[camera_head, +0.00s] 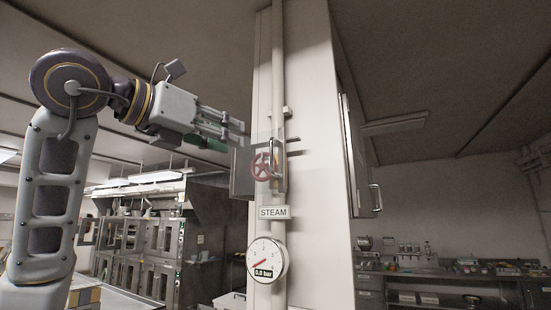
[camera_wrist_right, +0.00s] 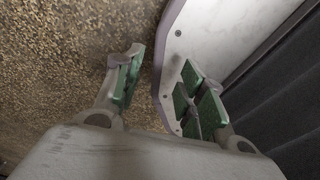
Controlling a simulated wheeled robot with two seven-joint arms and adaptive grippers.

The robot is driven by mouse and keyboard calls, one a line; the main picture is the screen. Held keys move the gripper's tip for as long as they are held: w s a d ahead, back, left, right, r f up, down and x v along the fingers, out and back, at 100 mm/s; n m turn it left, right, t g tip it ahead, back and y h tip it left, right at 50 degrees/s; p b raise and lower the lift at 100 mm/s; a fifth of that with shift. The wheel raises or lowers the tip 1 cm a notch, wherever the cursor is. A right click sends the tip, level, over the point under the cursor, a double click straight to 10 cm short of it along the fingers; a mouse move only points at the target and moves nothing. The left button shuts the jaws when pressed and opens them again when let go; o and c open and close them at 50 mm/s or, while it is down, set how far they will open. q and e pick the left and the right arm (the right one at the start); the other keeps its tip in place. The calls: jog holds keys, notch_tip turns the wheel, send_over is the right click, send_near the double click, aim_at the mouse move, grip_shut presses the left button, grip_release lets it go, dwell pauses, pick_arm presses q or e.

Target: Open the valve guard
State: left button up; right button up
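The valve guard (camera_head: 256,146) is a small see-through cover on the white column, with an upright metal handle (camera_head: 273,158) on its right side. It appears closed over the red valve wheel (camera_head: 259,168), which shows through it. My left gripper (camera_head: 228,133) is to the left of the guard and slightly higher, its fingers pointing right towards it. Its fingers look apart, with a green pad showing and nothing held. It appears clear of the handle. My right gripper (camera_wrist_right: 160,92) shows in the right wrist view, open and empty above a speckled brown floor.
A vertical pipe (camera_head: 278,80) runs along the column, with a STEAM label (camera_head: 273,212) and a round gauge (camera_head: 267,260) reading 0.0 bar below the guard. A cabinet door handle (camera_head: 376,198) sticks out on the right. Ovens (camera_head: 150,245) stand behind on the left.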

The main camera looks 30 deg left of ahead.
aim_at(271, 167)
pick_arm(q)
jog(key=shift+p+x, duration=1.45)
jog(key=shift+x, duration=5.35)
jog(key=shift+d, duration=0.1)
jog(key=shift+s, duration=0.1)
jog(key=shift+c, duration=0.4)
grip_shut()
